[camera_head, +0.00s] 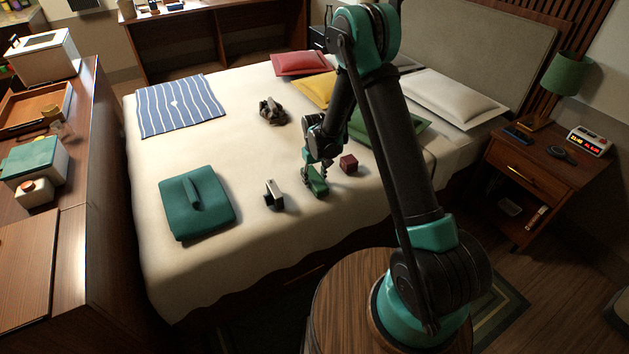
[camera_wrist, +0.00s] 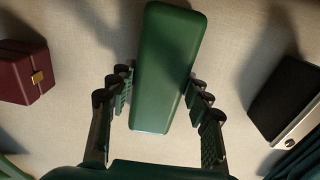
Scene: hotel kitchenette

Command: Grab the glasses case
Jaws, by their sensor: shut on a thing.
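The glasses case looks to be the long green case with rounded edges (camera_head: 317,182) on the bed, near its front edge. In the wrist view the green case (camera_wrist: 168,60) runs upward from between my fingers. My gripper (camera_head: 315,170) reaches down onto it from above. In the wrist view my gripper (camera_wrist: 160,88) has one finger along each side of the case, shut on it. The case appears to be at the bed surface; whether it is lifted at all I cannot tell. My fingers partly cover it in the head view.
A black and silver object (camera_head: 274,195) is on the other. A folded teal cloth (camera_head: 196,203) and a dark bunched item (camera_head: 272,111) lie on the bed. Pillows lie behind.

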